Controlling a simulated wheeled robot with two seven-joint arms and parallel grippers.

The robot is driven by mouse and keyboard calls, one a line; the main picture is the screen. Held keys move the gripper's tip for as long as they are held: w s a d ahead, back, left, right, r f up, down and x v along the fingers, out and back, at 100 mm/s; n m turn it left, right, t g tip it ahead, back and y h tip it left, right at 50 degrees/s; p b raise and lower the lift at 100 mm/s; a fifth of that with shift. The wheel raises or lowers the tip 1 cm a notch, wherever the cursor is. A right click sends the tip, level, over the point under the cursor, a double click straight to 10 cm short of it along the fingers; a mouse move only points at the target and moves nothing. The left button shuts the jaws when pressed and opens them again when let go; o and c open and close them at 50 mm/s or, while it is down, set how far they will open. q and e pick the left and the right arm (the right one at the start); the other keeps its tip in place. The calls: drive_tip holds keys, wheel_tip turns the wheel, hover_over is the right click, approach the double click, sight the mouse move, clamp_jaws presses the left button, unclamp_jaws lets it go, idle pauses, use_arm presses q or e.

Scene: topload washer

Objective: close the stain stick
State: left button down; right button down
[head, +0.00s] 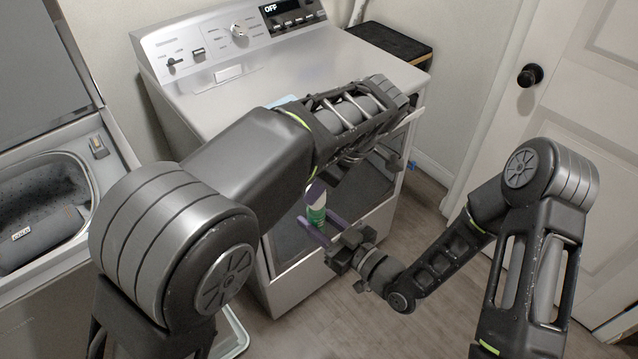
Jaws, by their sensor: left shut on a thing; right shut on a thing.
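The stain stick (317,213), a small white and green tube with a purple upper end, stands nearly upright in front of the dryer. My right gripper (325,231) is shut on its lower part, with a purple finger on each side. The purple cap (315,193) is at the top of the tube, just below my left forearm. My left gripper is mostly hidden behind that forearm and is shut on the cap. Its fingertips and the join between cap and tube are too small and covered to make out.
The white dryer (190,85) stands behind, its front face close to both grippers. An open topload washer (120,150) is at the left. A black-topped box (390,42) stands behind the dryer. A white door (575,75) is at the right. Wooden floor (425,200) is clear between.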

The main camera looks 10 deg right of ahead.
use_arm(q)
drive_tip(key=shift+f, duration=0.7)
drive_tip(key=shift+f, duration=0.65)
idle(0.4)
drive_tip(key=c, duration=0.9)
unclamp_jaws()
drive_tip(key=v, duration=0.7)
drive_tip(key=shift+r, duration=0.25)
drive_tip(key=shift+s, duration=0.1)
